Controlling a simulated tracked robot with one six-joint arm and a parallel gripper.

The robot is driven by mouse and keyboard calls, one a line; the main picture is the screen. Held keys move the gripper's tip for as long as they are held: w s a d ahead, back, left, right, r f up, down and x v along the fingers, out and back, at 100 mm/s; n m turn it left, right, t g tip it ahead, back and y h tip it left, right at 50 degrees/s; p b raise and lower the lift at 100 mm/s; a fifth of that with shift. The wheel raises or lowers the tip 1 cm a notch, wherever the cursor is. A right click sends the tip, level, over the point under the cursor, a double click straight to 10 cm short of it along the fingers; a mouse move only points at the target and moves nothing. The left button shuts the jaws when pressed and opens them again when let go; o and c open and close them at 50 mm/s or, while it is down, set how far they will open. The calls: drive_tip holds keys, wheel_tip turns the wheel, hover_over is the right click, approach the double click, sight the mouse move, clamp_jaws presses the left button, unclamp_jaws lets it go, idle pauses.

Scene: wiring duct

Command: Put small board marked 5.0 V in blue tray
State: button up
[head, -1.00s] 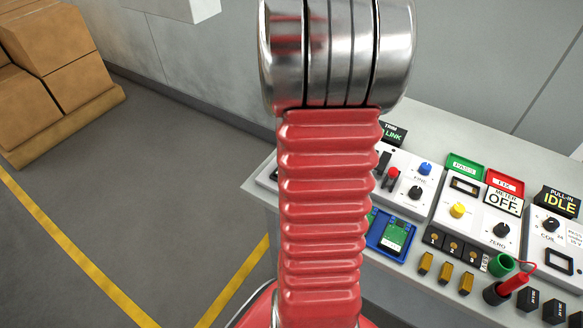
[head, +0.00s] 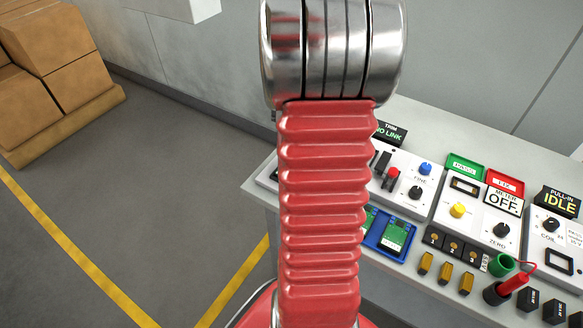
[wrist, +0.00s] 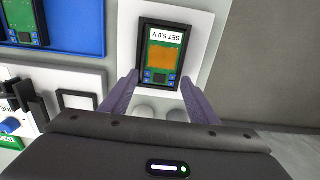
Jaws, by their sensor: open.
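The small board (wrist: 161,62) marked SET 5.0 V is green with an orange patch and a white label. In the wrist view it sits in a dark frame on a white panel. My gripper (wrist: 160,84) is open, with its purple fingers on either side of the near end of the board. I cannot tell whether they touch it. The blue tray (wrist: 88,42) is at the upper left of the wrist view, with a green board in it. In the head view the blue tray (head: 376,245) shows partly behind my arm, holding green boards. My gripper and the 5.0 V board are hidden there.
Two pale round knobs (wrist: 145,110) lie between my fingers, below the board. A panel with switches (wrist: 50,105) is left of it.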

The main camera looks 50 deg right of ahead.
drive_tip(key=shift+f, duration=0.5)
idle(0.5)
drive_tip(key=shift+c, duration=0.2)
idle(0.3)
drive_tip(key=c, duration=0.7)
drive_tip(key=shift+r, duration=0.1)
drive_tip(key=shift+r, duration=1.95)
